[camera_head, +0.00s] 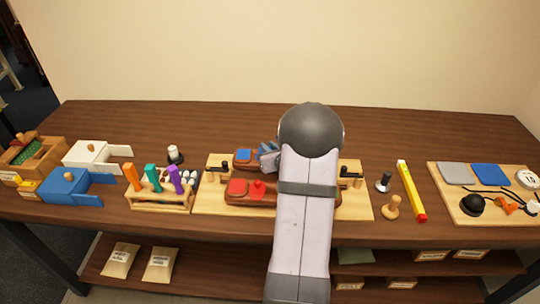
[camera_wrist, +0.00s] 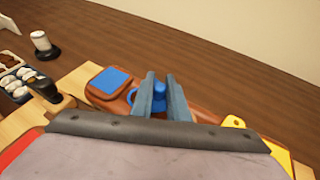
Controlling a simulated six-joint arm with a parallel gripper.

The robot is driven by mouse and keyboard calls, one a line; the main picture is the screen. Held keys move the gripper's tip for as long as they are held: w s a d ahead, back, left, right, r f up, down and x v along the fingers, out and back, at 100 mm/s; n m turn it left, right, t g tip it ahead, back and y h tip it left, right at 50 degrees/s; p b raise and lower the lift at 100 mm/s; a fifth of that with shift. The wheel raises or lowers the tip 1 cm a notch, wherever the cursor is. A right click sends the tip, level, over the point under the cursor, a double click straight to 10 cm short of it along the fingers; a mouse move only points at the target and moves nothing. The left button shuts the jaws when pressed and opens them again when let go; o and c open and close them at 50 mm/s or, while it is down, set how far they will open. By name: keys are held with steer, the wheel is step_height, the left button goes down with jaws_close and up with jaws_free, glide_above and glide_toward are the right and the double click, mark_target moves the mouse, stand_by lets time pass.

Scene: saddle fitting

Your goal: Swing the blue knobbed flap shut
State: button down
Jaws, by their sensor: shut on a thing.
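A brown leather piece with a blue patch (camera_head: 243,155) lies on the back part of the wooden board; the patch also shows in the wrist view (camera_wrist: 110,79). The blue knob (camera_wrist: 158,98) of the flap shows between my fingers in the wrist view. My gripper (camera_wrist: 161,92) is shut on this knob, over the brown piece, right of the patch. In the head view my gripper (camera_head: 268,157) is partly covered by my arm. The flap under the knob is mostly hidden by the fingers, so I cannot tell its angle.
A second brown piece with a red knob (camera_head: 258,187) lies in front on the same board (camera_head: 209,204). Black-topped posts (camera_head: 223,168) stand at the board's ends. A tool rack (camera_head: 158,200) is left. A yellow piece (camera_wrist: 234,122) is right of the fingers. The table behind is clear.

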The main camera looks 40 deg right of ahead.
steer(key=m+h+b, duration=0.1)
steer(key=b, duration=0.2)
steer(key=shift+w+a, duration=0.15)
steer(key=shift+a, duration=0.05)
steer(key=shift+r+m+g+h+b, duration=0.1)
steer(key=shift+m+g+h+b, duration=0.25)
steer(key=shift+b, duration=0.25)
steer(key=shift+a, duration=0.1)
steer(key=c, duration=1.7)
jaws_free()
steer(key=shift+c, duration=0.2)
steer(key=shift+s, duration=0.25)
